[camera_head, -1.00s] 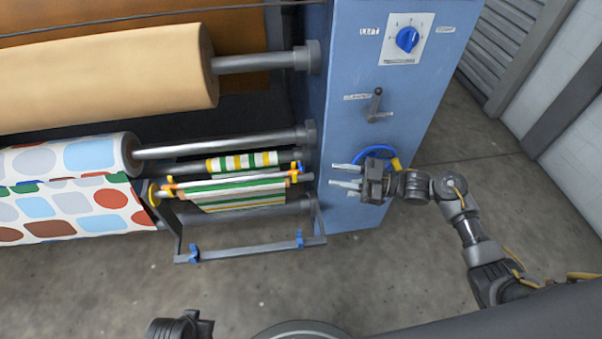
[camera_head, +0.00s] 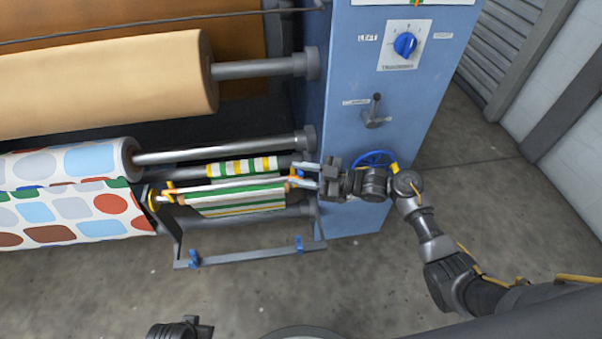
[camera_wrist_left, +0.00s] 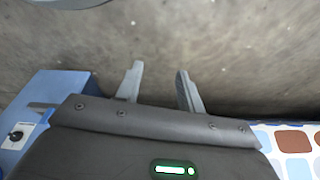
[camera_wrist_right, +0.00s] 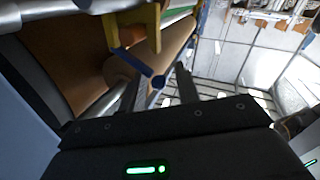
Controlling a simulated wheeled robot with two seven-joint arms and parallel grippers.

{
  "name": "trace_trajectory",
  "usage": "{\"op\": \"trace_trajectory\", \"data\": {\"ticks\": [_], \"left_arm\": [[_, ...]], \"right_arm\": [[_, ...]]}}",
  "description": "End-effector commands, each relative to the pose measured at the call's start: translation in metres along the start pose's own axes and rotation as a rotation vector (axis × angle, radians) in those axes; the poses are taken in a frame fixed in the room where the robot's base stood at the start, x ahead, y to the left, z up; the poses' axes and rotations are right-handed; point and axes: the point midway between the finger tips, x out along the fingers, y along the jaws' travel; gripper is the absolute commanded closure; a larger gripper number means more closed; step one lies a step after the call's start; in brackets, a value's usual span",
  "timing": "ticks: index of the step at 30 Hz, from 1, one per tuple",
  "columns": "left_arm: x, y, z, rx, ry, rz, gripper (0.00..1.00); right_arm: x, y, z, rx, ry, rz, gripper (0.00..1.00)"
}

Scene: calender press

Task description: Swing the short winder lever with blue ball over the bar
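The short winder lever shows in the right wrist view as a dark blue arm (camera_wrist_right: 132,60) ending in a blue ball (camera_wrist_right: 158,82). The ball appears between the fingertips of my right gripper (camera_wrist_right: 160,88); contact is not visible. In the head view my right gripper (camera_head: 306,175) is open at the right end of the small winder, and the lever there is small and partly hidden. The winder bar (camera_head: 235,186) runs left from there over a striped cloth (camera_head: 240,201). My left gripper (camera_wrist_left: 158,85) is open and empty above the floor.
The blue machine cabinet (camera_head: 350,100) stands right of the rollers, with a blue knob (camera_head: 405,44), a small grey lever (camera_head: 375,112) and a blue handwheel (camera_head: 375,157) partly behind my right arm. A grey frame (camera_head: 250,257) juts out below the winder. The floor in front is clear.

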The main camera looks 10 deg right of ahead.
Motion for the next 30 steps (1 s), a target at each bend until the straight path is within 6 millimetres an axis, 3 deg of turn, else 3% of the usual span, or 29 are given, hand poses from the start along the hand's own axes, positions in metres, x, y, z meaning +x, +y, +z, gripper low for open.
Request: {"op": "trace_trajectory", "data": {"ticks": [8, 15, 21, 30], "left_arm": [[0.000, 0.000, 0.000, 0.000, 0.000, 0.000, 0.62], [0.000, 0.000, 0.000, -0.001, -0.001, 0.000, 0.62], [0.003, -0.001, 0.002, -0.001, -0.004, -0.001, 0.62], [-0.056, -0.004, -0.010, -0.006, 0.041, -0.009, 0.62]], "right_arm": [[0.001, 0.000, 0.000, 0.000, -0.001, 0.000, 0.69], [0.001, 0.000, 0.000, 0.000, -0.001, 0.000, 1.00], [0.000, -0.001, 0.003, -0.010, 0.002, 0.001, 1.00], [-0.002, -0.008, 0.014, -0.162, 0.055, 0.014, 1.00]]}}
